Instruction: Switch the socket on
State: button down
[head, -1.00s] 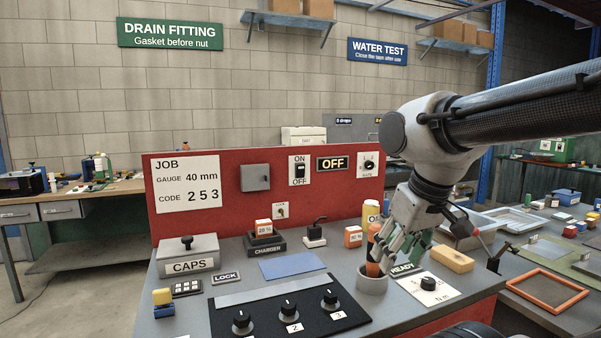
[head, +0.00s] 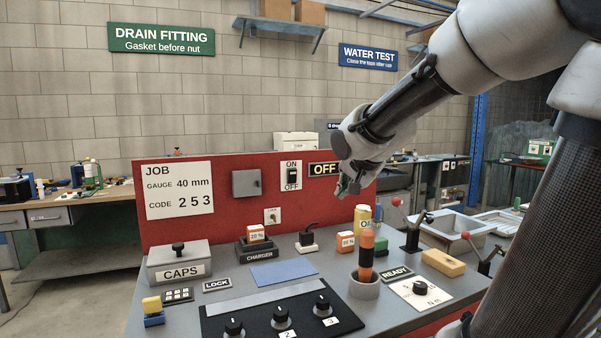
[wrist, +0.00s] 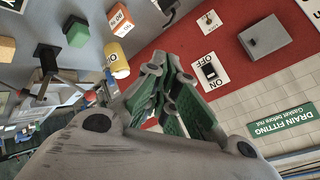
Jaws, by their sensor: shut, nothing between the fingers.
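The wall switch (head: 291,176) is a white plate with a black rocker on the red panel (head: 208,233), marked ON at the top and OFF at the bottom. I cannot tell which way the rocker is tilted. The sign (head: 322,169) right of it reads OFF. My gripper (head: 345,187) is shut and empty, in front of the panel, to the right of the switch and below the sign. In the wrist view the switch (wrist: 209,70) appears upside down, right of my green-padded fingers (wrist: 160,78), apart from them.
A grey box (head: 247,183) and a job sheet (head: 180,190) are left of the switch. A small key plate (head: 272,216) is below it. A charger (head: 257,250), a black plug (head: 307,241) and an orange-handled tool (head: 366,255) in a cup stand on the bench.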

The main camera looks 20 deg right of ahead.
jog(key=w+a+r+m+t+y, duration=0.1)
jog(key=w+r+m+t, duration=0.2)
jog(key=w, duration=0.9)
jog(key=m, duration=0.3)
jog(key=shift+w+a+y, duration=0.2)
jog(key=shift+w+y, duration=0.1)
jog(key=shift+w, duration=0.1)
jog(key=shift+w, duration=0.1)
send_near(292, 176)
notch_tip(292, 176, down, 2)
jog(key=w+d, duration=0.1)
jog(key=d, duration=0.1)
jog(key=shift+w+a, duration=0.1)
jog(key=shift+w, duration=2.25)
